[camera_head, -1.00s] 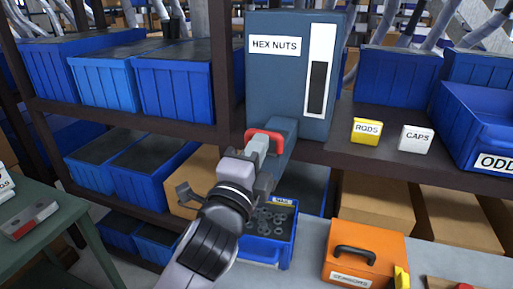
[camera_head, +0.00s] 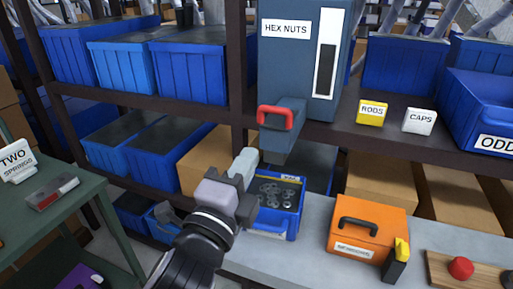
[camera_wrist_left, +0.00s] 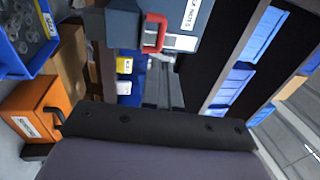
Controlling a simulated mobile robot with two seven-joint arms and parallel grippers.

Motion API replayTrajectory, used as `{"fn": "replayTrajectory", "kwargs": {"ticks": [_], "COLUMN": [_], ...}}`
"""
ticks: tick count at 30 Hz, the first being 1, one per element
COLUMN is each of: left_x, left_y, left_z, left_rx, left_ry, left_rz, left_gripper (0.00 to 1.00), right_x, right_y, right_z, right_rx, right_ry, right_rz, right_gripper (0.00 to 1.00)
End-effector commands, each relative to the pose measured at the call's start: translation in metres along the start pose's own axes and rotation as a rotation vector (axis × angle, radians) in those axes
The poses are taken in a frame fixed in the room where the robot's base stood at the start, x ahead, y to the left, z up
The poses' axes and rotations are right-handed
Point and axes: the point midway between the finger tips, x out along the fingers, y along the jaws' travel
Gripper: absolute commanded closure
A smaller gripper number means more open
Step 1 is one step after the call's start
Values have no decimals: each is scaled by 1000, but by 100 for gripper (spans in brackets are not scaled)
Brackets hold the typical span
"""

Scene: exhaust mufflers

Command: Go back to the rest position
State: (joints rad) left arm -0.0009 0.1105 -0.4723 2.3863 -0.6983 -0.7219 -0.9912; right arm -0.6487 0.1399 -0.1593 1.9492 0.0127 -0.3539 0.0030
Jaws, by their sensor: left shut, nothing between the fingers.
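My left gripper (camera_head: 245,163) is shut and empty in the head view. It is in front of the shelf, below and left of the red handle (camera_head: 275,117) of the grey HEX NUTS dispenser (camera_head: 299,75), and apart from it. The handle also shows in the left wrist view (camera_wrist_left: 155,33). A blue bin of nuts (camera_head: 273,228) stands on the grey table under the dispenser, partly behind my gripper; it also shows at the left in the wrist view (camera_wrist_left: 48,32). My right gripper is not in view.
An orange case (camera_head: 367,232) stands on the grey table, right of the nut bin. A wooden board with a red knob (camera_head: 461,268) is at the lower right. A green table (camera_head: 62,213) is at the left. Blue bins (camera_head: 188,70) fill the shelves.

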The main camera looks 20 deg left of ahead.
Motion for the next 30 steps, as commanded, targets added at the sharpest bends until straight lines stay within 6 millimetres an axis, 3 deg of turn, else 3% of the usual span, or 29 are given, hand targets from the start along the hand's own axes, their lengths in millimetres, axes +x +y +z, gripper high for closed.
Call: {"fn": "replayTrajectory", "kwargs": {"ticks": [6, 12, 15, 17, 20, 22, 24, 27, 30], "left_x": [-22, -26, -26, -27, -37, -54, -79, -120, -161], "left_y": [1, 1, 18, 42, 103, 154, 202, 260, 301], "left_z": [0, 0, -1, -2, -2, 1, 7, 18, 30], "left_rx": [0, -2, -49, -118, -320, -505, -701, -961, -1174], "left_ry": [1, 1, 11, 21, 25, -4, -62, -184, -319], "left_rz": [1, 3, 46, 105, 257, 383, 502, 634, 717], "left_gripper": [100, 100, 100, 100, 100, 100, 100, 100, 100], "right_x": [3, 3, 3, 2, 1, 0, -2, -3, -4], "right_y": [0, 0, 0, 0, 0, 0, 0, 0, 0], "right_z": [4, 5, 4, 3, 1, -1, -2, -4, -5], "right_rx": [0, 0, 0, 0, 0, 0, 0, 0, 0], "right_ry": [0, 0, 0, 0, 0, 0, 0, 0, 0], "right_rz": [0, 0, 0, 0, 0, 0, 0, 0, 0], "right_gripper": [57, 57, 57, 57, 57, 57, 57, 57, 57]}}
